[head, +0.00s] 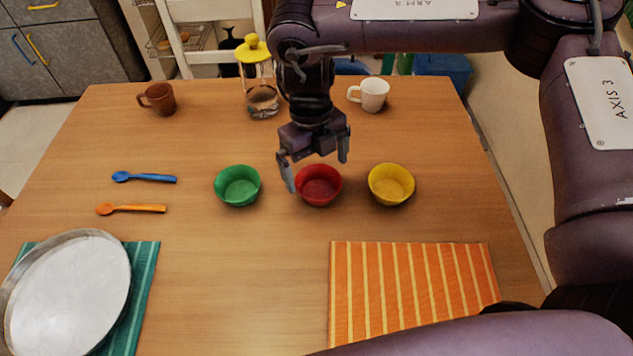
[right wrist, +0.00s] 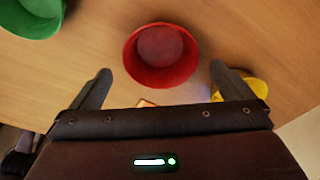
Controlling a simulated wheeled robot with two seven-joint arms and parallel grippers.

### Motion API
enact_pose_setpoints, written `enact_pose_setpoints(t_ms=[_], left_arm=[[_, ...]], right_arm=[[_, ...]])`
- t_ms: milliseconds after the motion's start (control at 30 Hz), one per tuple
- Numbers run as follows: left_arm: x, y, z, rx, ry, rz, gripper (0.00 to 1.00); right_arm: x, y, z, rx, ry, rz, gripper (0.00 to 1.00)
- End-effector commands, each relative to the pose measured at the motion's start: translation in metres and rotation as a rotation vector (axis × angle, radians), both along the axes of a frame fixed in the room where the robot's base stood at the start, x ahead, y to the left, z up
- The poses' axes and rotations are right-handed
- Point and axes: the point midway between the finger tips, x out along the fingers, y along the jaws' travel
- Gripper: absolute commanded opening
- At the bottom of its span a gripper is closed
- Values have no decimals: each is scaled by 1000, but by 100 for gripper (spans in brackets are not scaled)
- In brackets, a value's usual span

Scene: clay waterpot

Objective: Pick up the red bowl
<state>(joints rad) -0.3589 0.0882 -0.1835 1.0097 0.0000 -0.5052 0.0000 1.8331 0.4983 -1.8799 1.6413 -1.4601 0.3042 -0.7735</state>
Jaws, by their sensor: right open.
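The red bowl (head: 319,187) stands upright on the wooden table, between the green bowl (head: 238,186) and the yellow bowl (head: 391,185). My right gripper (head: 317,172) is open and empty, above the red bowl, with its fingers pointing down. In the right wrist view the red bowl (right wrist: 160,56) lies just ahead of and between the spread fingers (right wrist: 160,82), and nothing is held. The left gripper is not in view.
The green bowl (right wrist: 32,14) and yellow bowl (right wrist: 245,91) flank the red one closely. A glass jar (head: 261,98), white mug (head: 370,94) and brown mug (head: 159,99) stand behind. An orange striped mat (head: 412,290) lies at front right; a metal tray (head: 68,296) is front left.

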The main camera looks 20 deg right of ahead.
Motion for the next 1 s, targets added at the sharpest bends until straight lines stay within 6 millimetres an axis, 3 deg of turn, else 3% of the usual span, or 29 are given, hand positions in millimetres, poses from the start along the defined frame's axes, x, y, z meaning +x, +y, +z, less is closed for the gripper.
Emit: enact_pose_setpoints(t_ms=[300, 633, 900, 1000], left_arm=[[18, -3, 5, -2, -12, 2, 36], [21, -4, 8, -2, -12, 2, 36], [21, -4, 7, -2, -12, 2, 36], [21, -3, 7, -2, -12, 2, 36]], right_arm=[[-4, -2, -46, 1, 3, 0, 100], [-4, -3, -51, 0, -1, 0, 100], [-4, -3, -51, -1, 0, 0, 65], [-4, -3, -51, 0, 0, 0, 62]])
